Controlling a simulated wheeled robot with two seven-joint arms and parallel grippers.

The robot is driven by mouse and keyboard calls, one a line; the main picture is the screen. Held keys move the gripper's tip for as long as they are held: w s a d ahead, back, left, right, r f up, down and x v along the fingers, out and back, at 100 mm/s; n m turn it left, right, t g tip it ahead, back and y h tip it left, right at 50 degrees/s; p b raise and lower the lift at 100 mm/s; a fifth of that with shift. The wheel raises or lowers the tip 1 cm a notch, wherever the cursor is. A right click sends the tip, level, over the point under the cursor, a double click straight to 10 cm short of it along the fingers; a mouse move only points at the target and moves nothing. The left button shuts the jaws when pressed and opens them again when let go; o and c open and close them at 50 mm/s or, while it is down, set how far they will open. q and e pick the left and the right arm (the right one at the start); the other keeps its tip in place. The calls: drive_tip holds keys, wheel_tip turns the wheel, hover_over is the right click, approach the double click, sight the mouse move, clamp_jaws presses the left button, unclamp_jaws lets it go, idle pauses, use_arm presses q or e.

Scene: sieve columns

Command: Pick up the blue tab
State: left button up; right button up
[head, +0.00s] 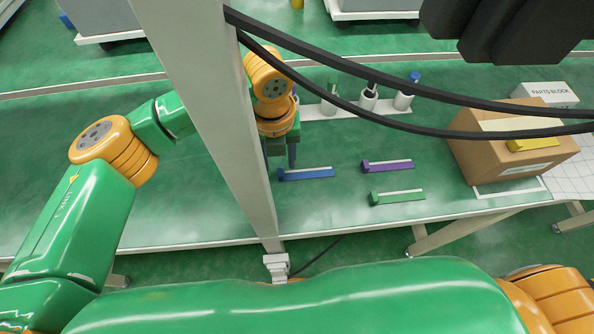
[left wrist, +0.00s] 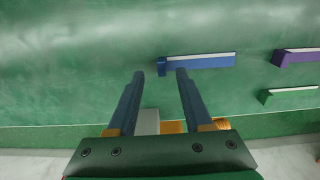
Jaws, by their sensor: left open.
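The blue tab (head: 308,174) lies on the green table, a long bar with a pale strip along its top and a raised block at its left end. My left gripper (head: 281,160) is open and empty, pointing down beside the tab's left end. In the left wrist view, the blue tab (left wrist: 205,63) lies beyond the fingertips of the left gripper (left wrist: 160,73). Its end block lines up with the gap between the fingers, and the rest extends to the right. My right gripper is out of view.
A purple tab (head: 387,165) and a green tab (head: 398,197) lie right of the blue one. Behind stands a white rack (head: 318,112) with several bottles. A cardboard box (head: 480,157) with a yellow piece (head: 533,144) is at the right. A post and black cables cross the head view.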

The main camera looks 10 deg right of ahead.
sight(281, 170)
use_arm(q)
drive_tip(key=f, duration=0.3)
drive_tip(key=shift+w+d+f, duration=0.1)
drive_tip(key=shift+w+f, duration=0.05)
drive_tip(key=shift+w, duration=0.05)
clamp_jaws()
